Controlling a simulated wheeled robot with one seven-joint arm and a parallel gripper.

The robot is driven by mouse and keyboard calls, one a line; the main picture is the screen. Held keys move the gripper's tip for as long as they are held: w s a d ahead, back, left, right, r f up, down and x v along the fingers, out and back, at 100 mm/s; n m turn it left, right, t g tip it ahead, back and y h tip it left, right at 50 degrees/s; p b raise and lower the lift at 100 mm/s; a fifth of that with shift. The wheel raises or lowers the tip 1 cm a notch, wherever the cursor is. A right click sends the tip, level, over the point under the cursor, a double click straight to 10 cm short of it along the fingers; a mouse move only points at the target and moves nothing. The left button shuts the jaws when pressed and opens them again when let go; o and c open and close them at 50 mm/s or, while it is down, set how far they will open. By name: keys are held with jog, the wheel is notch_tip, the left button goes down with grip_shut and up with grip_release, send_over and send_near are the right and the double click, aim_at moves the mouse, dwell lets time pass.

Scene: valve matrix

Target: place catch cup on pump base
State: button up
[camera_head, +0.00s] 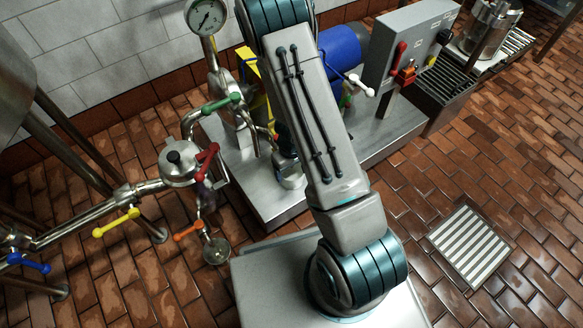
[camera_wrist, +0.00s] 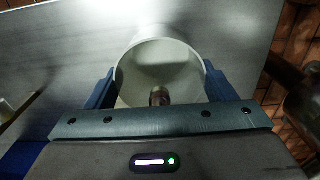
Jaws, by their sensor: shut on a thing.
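The catch cup (camera_wrist: 160,57) is a pale grey round cup between the two blue fingers of my gripper (camera_wrist: 157,84) in the wrist view. My gripper is shut on it. A small dark brownish thing shows within the cup's outline; I cannot tell what it is. In the head view a small metal cup (camera_head: 292,181) shows beside my forearm, which hides most of my gripper. The pump base (camera_head: 262,203) is a grey steel platform, and its flat top (camera_wrist: 60,55) fills the back of the wrist view. I cannot tell whether the cup touches it.
Pipework with a pressure gauge (camera_head: 205,15), a green handle (camera_head: 222,104) and a red handle (camera_head: 207,158) stands left of the cup. A blue motor (camera_head: 342,48) and a grey control box (camera_head: 408,42) stand on the base behind. A floor drain (camera_head: 469,246) lies right.

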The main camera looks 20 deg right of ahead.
jog(key=o, duration=1.1)
jog(key=shift+s+f, duration=0.1)
jog(key=shift+f, duration=0.15)
jog(key=shift+c, duration=0.2)
notch_tip(320, 180, up, 13)
jog(key=p, duration=0.7)
jog(key=shift+f, duration=0.1)
